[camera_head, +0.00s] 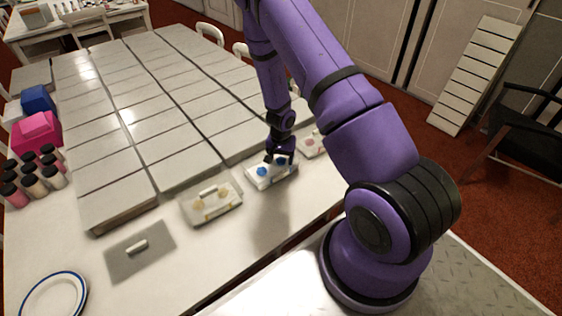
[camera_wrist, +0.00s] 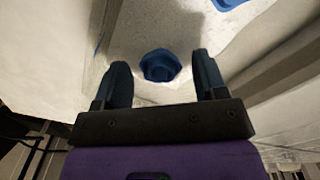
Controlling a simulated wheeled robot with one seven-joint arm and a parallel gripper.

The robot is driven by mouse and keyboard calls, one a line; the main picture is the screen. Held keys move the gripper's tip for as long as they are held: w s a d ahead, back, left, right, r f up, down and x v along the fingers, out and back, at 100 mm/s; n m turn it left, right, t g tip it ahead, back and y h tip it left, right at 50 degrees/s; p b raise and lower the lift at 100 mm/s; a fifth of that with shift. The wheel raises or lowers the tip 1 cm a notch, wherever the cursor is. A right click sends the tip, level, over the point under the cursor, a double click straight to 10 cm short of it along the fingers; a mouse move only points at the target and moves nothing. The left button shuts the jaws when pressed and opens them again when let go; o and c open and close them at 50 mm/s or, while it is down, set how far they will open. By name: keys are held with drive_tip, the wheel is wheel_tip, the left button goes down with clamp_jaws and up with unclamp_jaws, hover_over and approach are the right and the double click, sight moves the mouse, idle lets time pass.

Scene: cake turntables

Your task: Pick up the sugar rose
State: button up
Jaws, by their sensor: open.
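Two blue sugar roses lie on a small white tray (camera_head: 262,184) at the table's right side. The left rose (camera_head: 261,171) is in plain view in the head view. The other rose (camera_head: 281,161) is partly hidden by my gripper (camera_head: 280,156), which points down over the tray. In the wrist view one blue rose (camera_wrist: 160,66) lies between the two open fingers of my gripper (camera_wrist: 159,60), touching neither as far as I can see. A second blue piece (camera_wrist: 228,3) is cut off at the top right edge.
Another white tray (camera_head: 228,208) with yellowish pieces and a white stick is to the left. A third tray (camera_head: 312,145) stands to the right. A grey mat (camera_head: 137,262) with a small white piece and a blue-rimmed plate (camera_head: 54,300) are at the near left. Long grey slabs (camera_head: 120,195) cover the table behind.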

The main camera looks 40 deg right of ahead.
drive_tip(key=shift+f, duration=0.3)
drive_tip(key=c, duration=1)
drive_tip(key=shift+r, duration=0.2)
drive_tip(key=shift+r, duration=1.5)
